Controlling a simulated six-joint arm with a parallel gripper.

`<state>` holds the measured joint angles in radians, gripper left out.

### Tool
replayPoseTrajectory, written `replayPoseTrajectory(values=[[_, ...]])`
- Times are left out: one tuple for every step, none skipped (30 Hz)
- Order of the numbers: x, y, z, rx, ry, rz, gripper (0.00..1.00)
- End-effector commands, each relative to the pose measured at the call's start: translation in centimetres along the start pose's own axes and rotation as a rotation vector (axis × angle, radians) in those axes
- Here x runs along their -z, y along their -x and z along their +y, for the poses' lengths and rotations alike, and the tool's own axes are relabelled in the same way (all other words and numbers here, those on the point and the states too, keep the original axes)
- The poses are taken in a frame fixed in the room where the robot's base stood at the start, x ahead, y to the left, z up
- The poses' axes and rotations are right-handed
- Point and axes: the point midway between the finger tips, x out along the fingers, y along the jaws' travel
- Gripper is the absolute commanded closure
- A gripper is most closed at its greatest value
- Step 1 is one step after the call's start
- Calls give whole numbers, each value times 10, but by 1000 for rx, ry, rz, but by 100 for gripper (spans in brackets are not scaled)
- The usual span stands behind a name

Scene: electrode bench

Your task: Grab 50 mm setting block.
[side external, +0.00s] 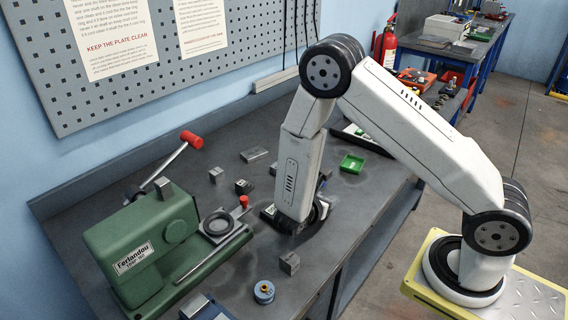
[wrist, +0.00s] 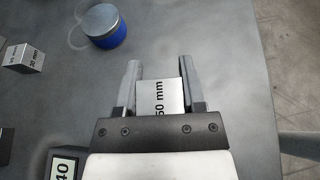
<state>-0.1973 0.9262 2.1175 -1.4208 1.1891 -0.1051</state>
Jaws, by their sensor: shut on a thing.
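The 50 mm setting block (wrist: 158,98) is a pale metal block between my gripper's fingers in the wrist view. Its top label faces the camera sideways, its first digit partly unclear. My gripper (wrist: 157,82) is shut on it, one grey finger along each side. In the side external view my arm's end is low over the bench (side external: 335,240), and its fingers are hard to make out there.
A blue tin (wrist: 106,28) stands beyond the fingers and a 30 mm block (wrist: 26,58) lies left. A grey block (side external: 289,263), green machine (side external: 140,245) and green tray (side external: 352,163) stand on the bench.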

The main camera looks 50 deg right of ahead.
Motion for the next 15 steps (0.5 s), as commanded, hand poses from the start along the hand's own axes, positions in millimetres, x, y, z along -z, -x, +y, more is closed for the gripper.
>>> replayPoseTrajectory(values=[[-3,1,0,-1,-2,-1,100],[-4,2,0,0,-2,-2,100],[-6,2,0,0,-2,-2,100],[-8,3,0,-1,-2,-2,100],[-10,4,1,-1,-3,-2,100],[-13,5,1,-1,-4,-2,100],[-15,6,1,-1,-3,-2,100],[-18,7,1,-1,-3,-2,100],[-21,9,1,-1,-4,-2,100],[-24,10,0,-1,-4,-2,100],[-27,11,0,0,-5,-2,100],[-32,13,1,-1,-4,-2,100],[-35,14,1,-1,-4,-2,100],[-38,16,1,-1,-6,-2,100],[-43,18,1,-1,-5,-3,100]])
